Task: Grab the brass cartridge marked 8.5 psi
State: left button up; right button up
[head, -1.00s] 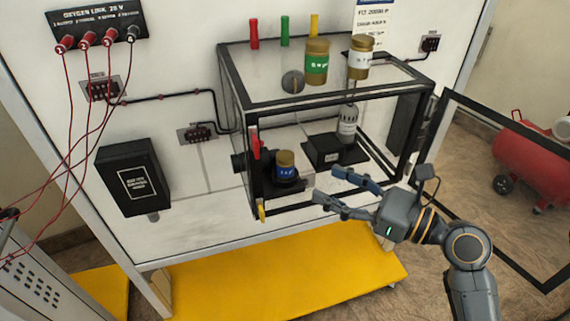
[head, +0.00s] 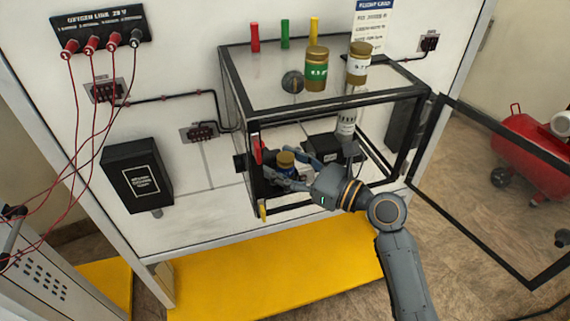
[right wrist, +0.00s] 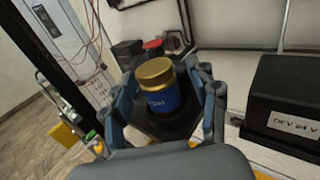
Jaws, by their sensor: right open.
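A brass cartridge with a blue band (head: 287,167) stands upright on a black holder inside the open frame cabinet. It also shows in the right wrist view (right wrist: 157,88), with only part of its marking legible, ending in "psi". My right gripper (head: 283,174) is open, with its fingers on either side of this cartridge; I cannot tell if they touch it. A green-banded brass cartridge (head: 316,72) and a white-banded one (head: 358,64) stand on the cabinet top. Their numbers are too blurred to read surely. My left gripper is not in view.
The cabinet (head: 252,150) has dark frame edges close around my right arm, and its door (head: 470,228) stands open at right. A black box labelled 24 V (right wrist: 288,100) stands beside the gripper. A red lever (head: 257,151) is at the cabinet's front left post.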

jog(key=shift+d, duration=0.1)
jog(key=shift+c, duration=1.3)
grip_shut()
